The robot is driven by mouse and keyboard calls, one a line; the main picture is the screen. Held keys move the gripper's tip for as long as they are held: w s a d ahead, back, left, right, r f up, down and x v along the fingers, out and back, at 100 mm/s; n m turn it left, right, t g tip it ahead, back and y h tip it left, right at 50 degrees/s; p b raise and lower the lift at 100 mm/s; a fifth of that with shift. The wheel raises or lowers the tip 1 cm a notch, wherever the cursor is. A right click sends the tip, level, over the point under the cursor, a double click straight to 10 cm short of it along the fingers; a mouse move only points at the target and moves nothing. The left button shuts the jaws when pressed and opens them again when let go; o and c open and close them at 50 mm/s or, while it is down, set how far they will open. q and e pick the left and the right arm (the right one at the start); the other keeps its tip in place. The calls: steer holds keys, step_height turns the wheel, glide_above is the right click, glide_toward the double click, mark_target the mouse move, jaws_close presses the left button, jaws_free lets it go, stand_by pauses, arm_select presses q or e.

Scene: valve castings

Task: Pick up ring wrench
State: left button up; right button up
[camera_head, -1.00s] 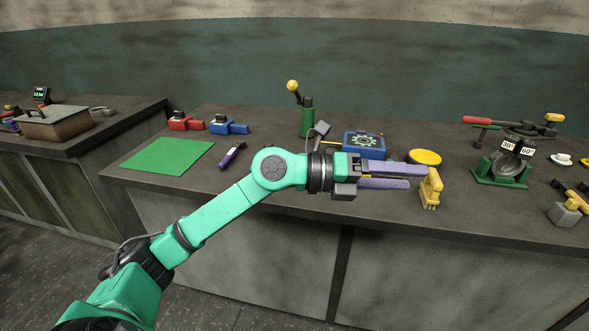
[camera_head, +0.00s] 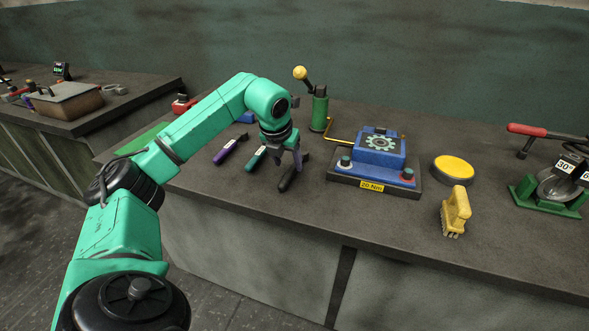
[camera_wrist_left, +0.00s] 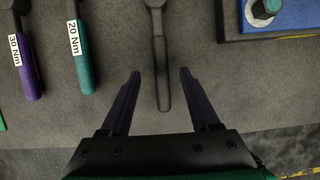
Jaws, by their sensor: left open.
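A dark grey-black wrench, taken as the ring wrench (camera_head: 289,179), lies on the bench to the right of two other handled tools; it also shows in the wrist view (camera_wrist_left: 161,62). Its far end is cut off at the top of the wrist view. My left gripper (camera_head: 288,158) points down over it, with purple fingers apart. In the wrist view the left gripper's fingertips (camera_wrist_left: 159,74) stand one on each side of the handle, with clear gaps and nothing held. The height above the bench is hard to tell. My right gripper is not in view.
A purple 30 Nm tool (camera_head: 231,150) and a teal 20 Nm tool (camera_head: 257,159) lie close to the left. A blue gear box (camera_head: 378,150) on a dark base stands to the right. A yellow brush (camera_head: 455,210) and yellow-topped disc (camera_head: 454,168) lie beyond it.

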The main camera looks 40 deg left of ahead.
mark_target(291, 170)
arm_select(q)
steer(key=x, duration=0.4)
steer(key=shift+d+p, duration=0.1)
steer(key=shift+p, duration=0.3)
steer(key=shift+w+f, duration=0.1)
steer(key=shift+f, duration=0.1)
steer(key=shift+c, duration=1.2)
jaws_close()
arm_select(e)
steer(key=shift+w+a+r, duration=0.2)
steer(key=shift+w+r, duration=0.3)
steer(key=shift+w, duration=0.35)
arm_select(q)
steer(key=shift+r, duration=0.1)
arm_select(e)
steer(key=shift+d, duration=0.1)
